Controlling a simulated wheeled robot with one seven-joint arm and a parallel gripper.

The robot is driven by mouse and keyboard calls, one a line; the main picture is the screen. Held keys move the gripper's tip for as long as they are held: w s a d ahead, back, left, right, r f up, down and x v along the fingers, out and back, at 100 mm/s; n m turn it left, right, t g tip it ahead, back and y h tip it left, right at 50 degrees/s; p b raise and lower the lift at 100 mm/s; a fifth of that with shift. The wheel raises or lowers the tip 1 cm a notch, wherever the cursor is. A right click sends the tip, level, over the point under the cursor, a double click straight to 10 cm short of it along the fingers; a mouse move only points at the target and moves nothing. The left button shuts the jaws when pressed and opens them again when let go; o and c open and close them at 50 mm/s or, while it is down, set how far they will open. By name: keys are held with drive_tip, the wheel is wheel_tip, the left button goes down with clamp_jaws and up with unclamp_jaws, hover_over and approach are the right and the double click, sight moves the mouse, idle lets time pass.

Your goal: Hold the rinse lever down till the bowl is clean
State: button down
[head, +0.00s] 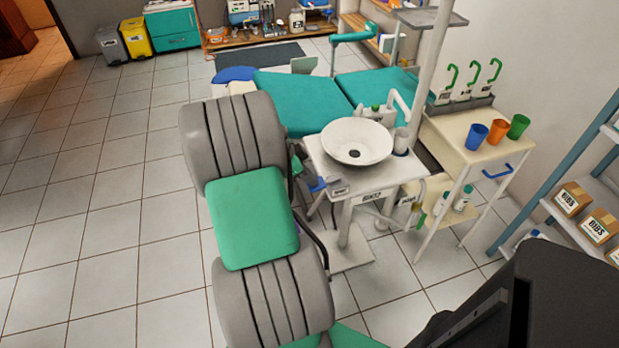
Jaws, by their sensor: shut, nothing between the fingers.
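The white rinse bowl (340,149) sits on a pale stand (408,168) in the middle of the head view, beside the dental chair. A dark drain shows at its bottom. The picture is too small to tell whether there is dirt on its inner wall. A small grey piece (338,187) is at the stand's front left corner; I cannot tell whether it is the rinse lever. A label on the stand's front is too small to read surely. A white curved spout (399,104) rises behind the bowl. My gripper is not in view.
The grey chair with green pads (250,220) stands close left of the stand. A cream side table (455,140) with blue, orange and green cups (497,133) stands right. Shelves with boxes (572,198) line the right wall. Tiled floor (110,250) is open at left.

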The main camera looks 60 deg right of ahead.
drive_tip(key=shift+r, duration=0.4)
drive_tip(key=r+p, duration=0.1)
drive_tip(key=r, duration=0.1)
drive_tip(key=r+p, duration=0.2)
drive_tip(key=r, duration=0.1)
drive_tip(key=shift+w+a+r+p, duration=0.1)
drive_tip(key=shift+w+a+p, duration=0.1)
drive_tip(key=shift+p, duration=0.1)
drive_tip(key=s+d+v, duration=0.1)
drive_tip(key=v, duration=0.7)
drive_tip(key=shift+a+r, duration=0.2)
drive_tip(key=shift+r, duration=0.5)
drive_tip(key=shift+w, duration=0.15)
